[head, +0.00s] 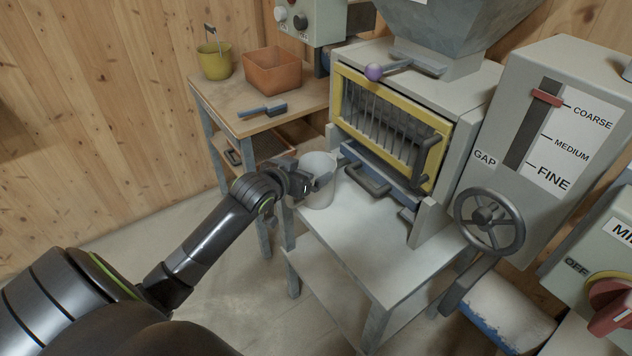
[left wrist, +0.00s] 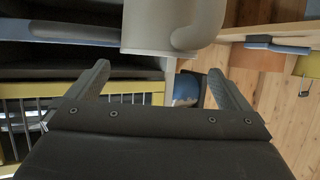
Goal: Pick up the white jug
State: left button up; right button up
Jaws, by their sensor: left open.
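The white jug (head: 318,168) stands upright on the light grey stand at its back left corner, beside the mill. My left gripper (head: 314,187) is at the near left side of the jug, with its dark fingers overlapping it in the head view. In the left wrist view the jug (left wrist: 160,25) shows at the top, with its handle (left wrist: 197,33) at its right side. The left gripper (left wrist: 158,67) is open there, its two fingers spread, and the jug lies just ahead of the fingertips. My right gripper is not in view.
The mill's yellow-framed barred gate (head: 390,128) and a dark handle (head: 366,180) are right of the jug. A wooden table (head: 225,97) behind holds a green bucket (head: 214,62), an orange bin (head: 272,74) and a blue brush (head: 262,110). The stand's front top (head: 365,245) is clear.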

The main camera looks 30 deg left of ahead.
aim_at(315, 166)
pick_arm(q)
jog(key=shift+f+x, duration=0.15)
jog(key=shift+x, duration=1.5)
jog(key=shift+f+x, duration=0.1)
jog(key=shift+x, duration=1.55)
jog(key=shift+s+d, duration=0.1)
jog(key=c, duration=1)
